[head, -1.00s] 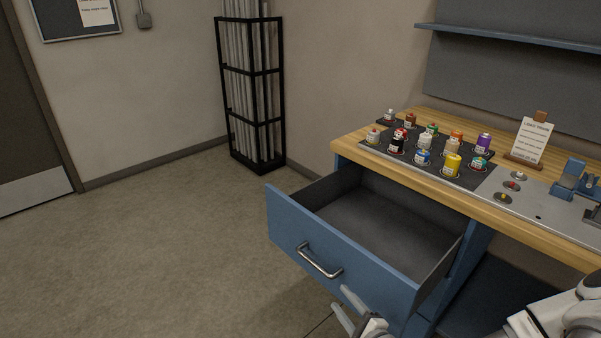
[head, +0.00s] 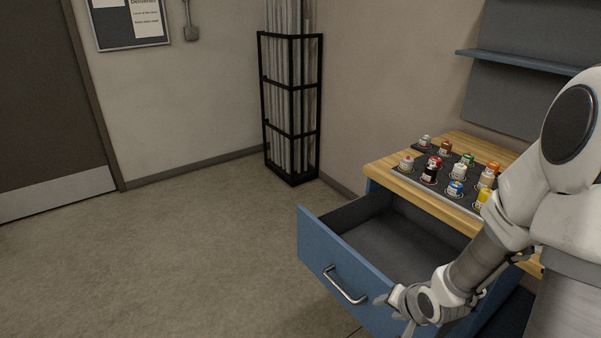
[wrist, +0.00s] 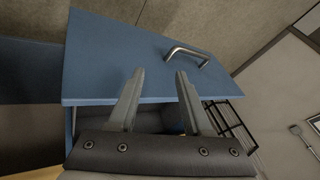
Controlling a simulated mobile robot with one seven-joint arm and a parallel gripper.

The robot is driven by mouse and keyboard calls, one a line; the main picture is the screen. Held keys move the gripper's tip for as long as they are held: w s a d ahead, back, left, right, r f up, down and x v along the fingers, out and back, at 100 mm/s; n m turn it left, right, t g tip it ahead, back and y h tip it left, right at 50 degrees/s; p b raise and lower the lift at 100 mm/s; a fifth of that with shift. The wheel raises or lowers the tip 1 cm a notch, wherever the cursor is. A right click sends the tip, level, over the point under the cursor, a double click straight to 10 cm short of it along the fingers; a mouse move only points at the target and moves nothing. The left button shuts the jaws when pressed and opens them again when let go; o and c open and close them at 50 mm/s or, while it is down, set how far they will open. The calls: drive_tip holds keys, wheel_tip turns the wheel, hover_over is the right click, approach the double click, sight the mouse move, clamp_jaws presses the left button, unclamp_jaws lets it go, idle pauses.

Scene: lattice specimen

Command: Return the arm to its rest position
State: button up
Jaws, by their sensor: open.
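My gripper (wrist: 158,85) is open and empty in the wrist view, its two fingers apart in front of the blue drawer front (wrist: 120,55). In the head view my gripper (head: 394,312) is low, close to the right part of the drawer front (head: 325,262); I cannot tell whether it touches. My arm (head: 478,265) is bent and comes in from the right, covering part of the workbench. The drawer stands pulled out and looks empty inside (head: 400,245). Its metal handle (head: 345,285) is left of my gripper and free of it.
The wooden bench top (head: 385,170) holds a dark tray with several small coloured bottles (head: 457,188). A black rack of long tubes (head: 292,110) stands in the corner. A blue shelf (head: 515,62) is on the wall. The floor (head: 180,260) to the left is clear.

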drive_tip(key=s+r+n+h+p, duration=0.2)
drive_tip(key=r, duration=0.9)
drive_tip(key=s+r+n+h+p, duration=0.1)
drive_tip(key=s+r, duration=0.1)
drive_tip(key=r, duration=0.8)
drive_tip(key=s+a+r+n+y+p, duration=0.1)
drive_tip(key=s+a+r+n+p, duration=0.1)
drive_tip(key=s+a+r, duration=0.4)
drive_tip(key=s+r+n, duration=0.1)
drive_tip(key=s+r, duration=0.3)
drive_tip(key=s, duration=0.2)
drive_tip(key=shift+s+n+g+y, duration=0.15)
drive_tip(key=shift+n+g+y, duration=0.15)
drive_tip(key=shift+y, duration=0.1)
drive_tip(key=shift+d, duration=0.15)
